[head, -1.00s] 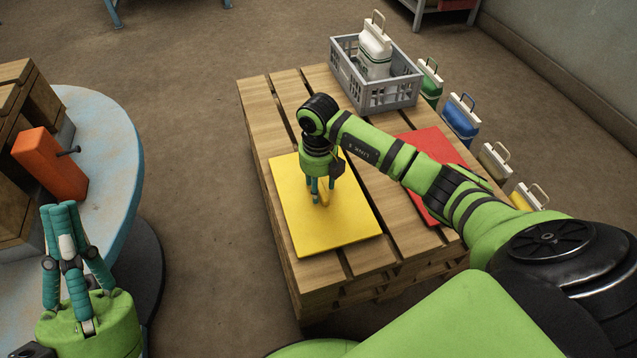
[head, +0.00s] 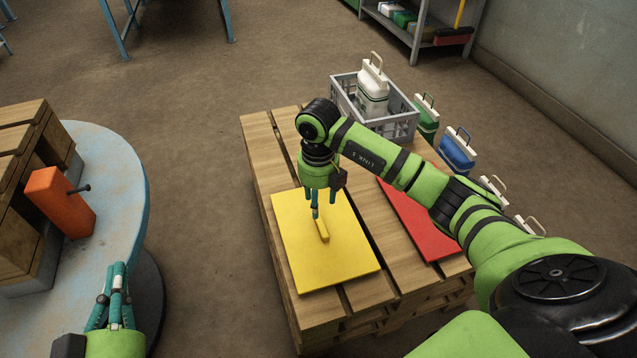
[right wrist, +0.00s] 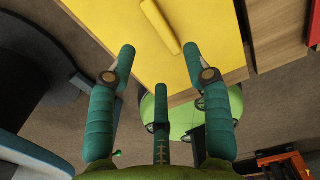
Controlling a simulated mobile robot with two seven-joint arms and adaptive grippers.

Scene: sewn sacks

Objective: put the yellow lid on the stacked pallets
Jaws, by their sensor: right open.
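The yellow lid (head: 315,268), a flat square plate with a yellow bar handle (head: 322,227), lies flat on the stacked wooden pallets (head: 262,150). My right gripper (head: 322,208) is over the lid, just behind and above the handle, open and empty. In the right wrist view, the spread fingers of my right gripper (right wrist: 165,70) are apart from the lid (right wrist: 210,50), and its handle (right wrist: 160,26) is clear of them. My left gripper (head: 118,270) is at the lower left, its fingers drawn together with nothing seen between them.
A red lid (head: 425,220) lies beside the yellow one. A grey crate (head: 392,122) with a white sack (head: 372,95) stands at the pallets' back. Several sacks (head: 457,155) line the right side. A round table (head: 115,170) at left holds an orange block (head: 58,203).

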